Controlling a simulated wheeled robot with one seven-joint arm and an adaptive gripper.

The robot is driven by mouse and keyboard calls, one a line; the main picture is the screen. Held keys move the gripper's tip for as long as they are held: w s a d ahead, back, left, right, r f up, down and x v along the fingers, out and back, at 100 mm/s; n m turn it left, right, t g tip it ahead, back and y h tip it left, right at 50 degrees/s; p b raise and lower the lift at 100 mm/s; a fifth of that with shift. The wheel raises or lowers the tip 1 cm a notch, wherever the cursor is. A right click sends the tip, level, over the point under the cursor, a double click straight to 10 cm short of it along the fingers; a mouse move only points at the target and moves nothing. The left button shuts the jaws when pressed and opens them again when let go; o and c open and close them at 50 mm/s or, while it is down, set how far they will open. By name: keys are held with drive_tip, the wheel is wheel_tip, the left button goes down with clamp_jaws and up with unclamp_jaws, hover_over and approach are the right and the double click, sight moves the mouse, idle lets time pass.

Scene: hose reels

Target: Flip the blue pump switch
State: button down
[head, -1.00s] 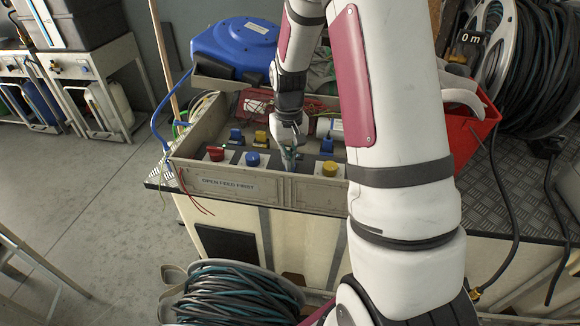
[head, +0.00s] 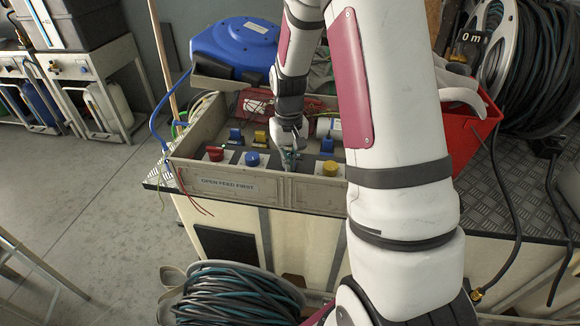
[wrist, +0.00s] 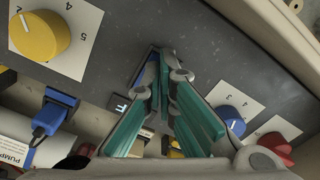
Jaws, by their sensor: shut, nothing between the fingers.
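My gripper (head: 289,160) is shut and empty, pointing down into the grey control box (head: 240,188) between the blue and yellow knobs. In the wrist view its teal-padded fingers (wrist: 165,62) converge over the dark panel. A small blue part (wrist: 148,72) shows right beside the fingertips, mostly hidden by them; I cannot tell whether they touch it. A small tag (wrist: 120,104) with an F sits near it.
The panel also has a yellow knob (head: 329,168), a blue knob (head: 252,159) and a red knob (head: 215,154). Raised box walls surround them. A blue hose reel (head: 235,48) is behind, a red bin (head: 470,125) at right, and a coiled hose (head: 235,295) in front.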

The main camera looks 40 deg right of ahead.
drive_tip(key=shift+f, duration=0.15)
drive_tip(key=shift+r+p, duration=2.35)
drive_tip(key=shift+r, duration=1.15)
